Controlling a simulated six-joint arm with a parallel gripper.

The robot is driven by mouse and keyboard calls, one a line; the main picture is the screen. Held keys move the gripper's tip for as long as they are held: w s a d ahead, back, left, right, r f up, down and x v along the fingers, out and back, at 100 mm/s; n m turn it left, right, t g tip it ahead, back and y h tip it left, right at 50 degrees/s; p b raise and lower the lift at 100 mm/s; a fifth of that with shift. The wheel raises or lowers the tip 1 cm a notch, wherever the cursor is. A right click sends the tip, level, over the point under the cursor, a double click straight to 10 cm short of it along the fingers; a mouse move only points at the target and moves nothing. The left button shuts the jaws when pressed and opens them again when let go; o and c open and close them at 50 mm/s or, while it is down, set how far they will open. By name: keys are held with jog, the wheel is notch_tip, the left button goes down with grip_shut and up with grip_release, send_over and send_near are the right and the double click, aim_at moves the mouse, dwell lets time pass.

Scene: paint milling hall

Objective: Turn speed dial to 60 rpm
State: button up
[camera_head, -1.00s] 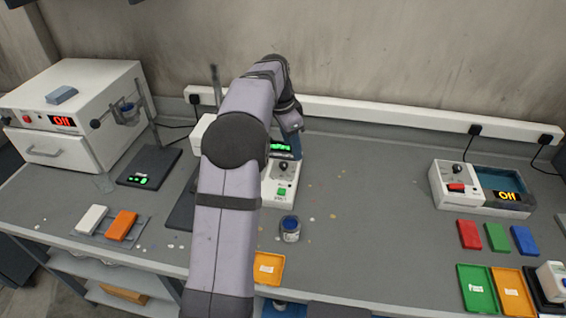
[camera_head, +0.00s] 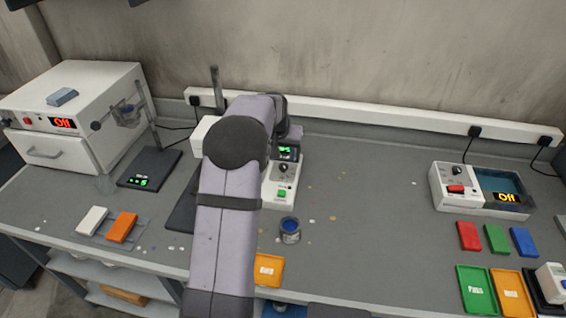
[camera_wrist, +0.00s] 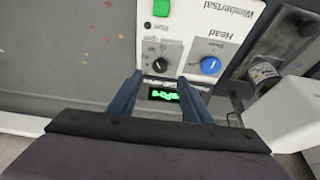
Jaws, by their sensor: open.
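The mill's control panel (camera_wrist: 188,38) appears upside down in the wrist view. The black dial (camera_wrist: 160,66), with small markings around it, is beside the blue knob (camera_wrist: 210,65). The green-lit display (camera_wrist: 163,95) shows between my fingers, its reading too blurred to tell. My gripper (camera_wrist: 160,77) is open, one fingertip toward each side of the black dial. I cannot tell whether they touch it. In the head view, the black dial (camera_head: 283,169) is just in front of my gripper, above the green button (camera_head: 281,193). My arm hides part of the mill.
An open can of blue paint (camera_head: 290,231) stands in front of the panel. An orange tray (camera_head: 268,270) lies near the bench edge. A vertical post (camera_head: 217,86) rises behind my arm. The bench right of the panel is mostly clear up to another device (camera_head: 445,185).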

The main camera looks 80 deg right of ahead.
aim_at(284, 166)
jog(key=shift+p+x, duration=1.2)
jog(key=shift+x, duration=2.1)
jog(key=shift+c, duration=0.7)
jog(key=c, duration=0.9)
